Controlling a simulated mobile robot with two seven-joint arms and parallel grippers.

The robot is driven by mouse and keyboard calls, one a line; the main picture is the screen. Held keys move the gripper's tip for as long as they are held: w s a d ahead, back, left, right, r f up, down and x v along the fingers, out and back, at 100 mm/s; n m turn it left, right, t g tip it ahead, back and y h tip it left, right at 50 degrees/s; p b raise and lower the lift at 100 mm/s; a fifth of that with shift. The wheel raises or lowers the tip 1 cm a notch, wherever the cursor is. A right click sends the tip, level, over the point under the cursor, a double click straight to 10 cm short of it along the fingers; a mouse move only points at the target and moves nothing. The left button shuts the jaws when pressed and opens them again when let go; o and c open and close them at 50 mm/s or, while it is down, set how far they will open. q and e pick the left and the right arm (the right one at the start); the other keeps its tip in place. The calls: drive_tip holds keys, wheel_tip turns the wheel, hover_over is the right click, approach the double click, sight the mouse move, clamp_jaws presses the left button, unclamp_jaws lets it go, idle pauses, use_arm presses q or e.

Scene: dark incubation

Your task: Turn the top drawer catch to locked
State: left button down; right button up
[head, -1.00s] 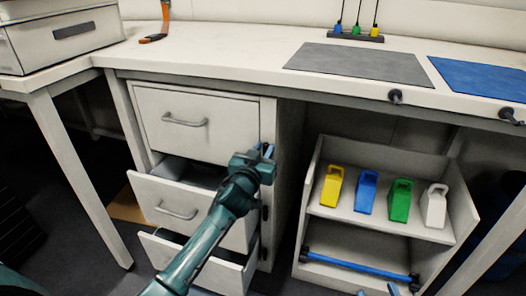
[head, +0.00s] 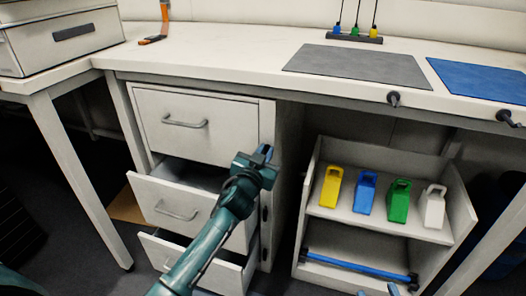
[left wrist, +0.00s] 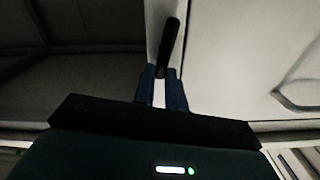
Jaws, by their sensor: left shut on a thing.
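The top drawer (head: 190,125) of the white cabinet is closed. Its catch is hidden behind my left gripper (head: 265,153) in the head view. In the left wrist view the catch (left wrist: 168,45) is a slim black lever on the pale cabinet post, slightly tilted. My left gripper (left wrist: 163,88) is shut on the catch, its two blue fingers on either side of its end. My right gripper (head: 376,291) shows only as two blue fingertips at the bottom edge, apart with nothing seen between them.
The middle drawer (head: 172,208) and bottom drawer (head: 205,270) stand open below. Other dark catches sit lower on the post. A shelf unit (head: 440,233) with yellow, blue, green and white holders stands to the right. The bench top (head: 220,50) overhangs above.

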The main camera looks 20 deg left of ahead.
use_arm(q)
drive_tip(key=shift+d+f+m, duration=0.35)
drive_tip(key=shift+f+m, duration=0.1)
drive_tip(key=shift+m, duration=2.1)
drive_tip(key=shift+d+f+m, duration=0.3)
drive_tip(key=shift+f+m, duration=0.15)
drive_tip(key=shift+m, duration=2.15)
drive_tip(key=shift+d+f+m, duration=0.35)
drive_tip(key=shift+f+m, duration=0.1)
drive_tip(key=shift+m, duration=2.1)
drive_tip(key=c, duration=1.4)
unclamp_jaws()
drive_tip(key=shift+c, duration=0.2)
drive_tip(key=shift+s, duration=0.15)
drive_tip(key=s+p, duration=0.2)
drive_tip(key=s, duration=1.1)
drive_tip(key=shift+a, duration=0.2)
use_arm(e)
drive_tip(key=shift+d+f+m+g+h, duration=0.15)
drive_tip(key=shift+d+m+g+h, duration=0.25)
drive_tip(key=shift+m+g+h, duration=0.25)
